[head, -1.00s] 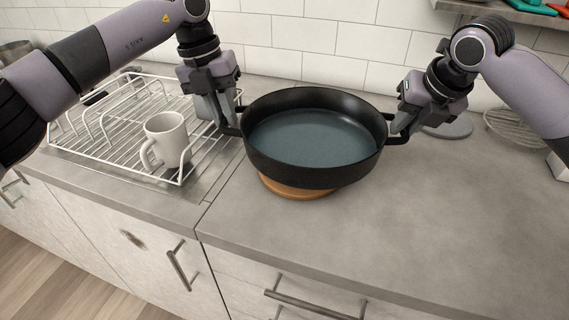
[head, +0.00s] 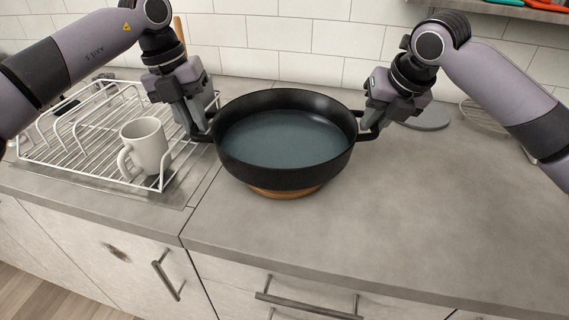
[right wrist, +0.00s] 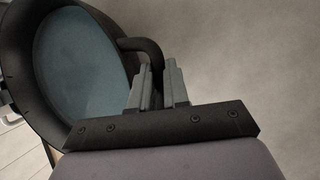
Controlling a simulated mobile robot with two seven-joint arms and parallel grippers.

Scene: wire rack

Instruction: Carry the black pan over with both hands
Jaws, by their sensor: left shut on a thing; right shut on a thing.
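The black pan (head: 285,150) with a blue-grey inside is in the middle of the head view, over a round wooden trivet (head: 285,193). The pan looks about level and hides most of the trivet. I cannot tell whether they touch. My left gripper (head: 197,127) is shut on the pan's left handle. My right gripper (head: 371,122) is shut on the right handle. In the right wrist view, the pan (right wrist: 80,75) is at the left and its looped handle reaches the right gripper (right wrist: 158,85).
A white wire dish rack (head: 60,165) with a white mug (head: 146,148) stands left of the pan. A grey round disc (head: 430,118) lies behind my right gripper. The grey counter (head: 420,220) is clear in front and to the right. A tiled wall (head: 300,50) closes the back.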

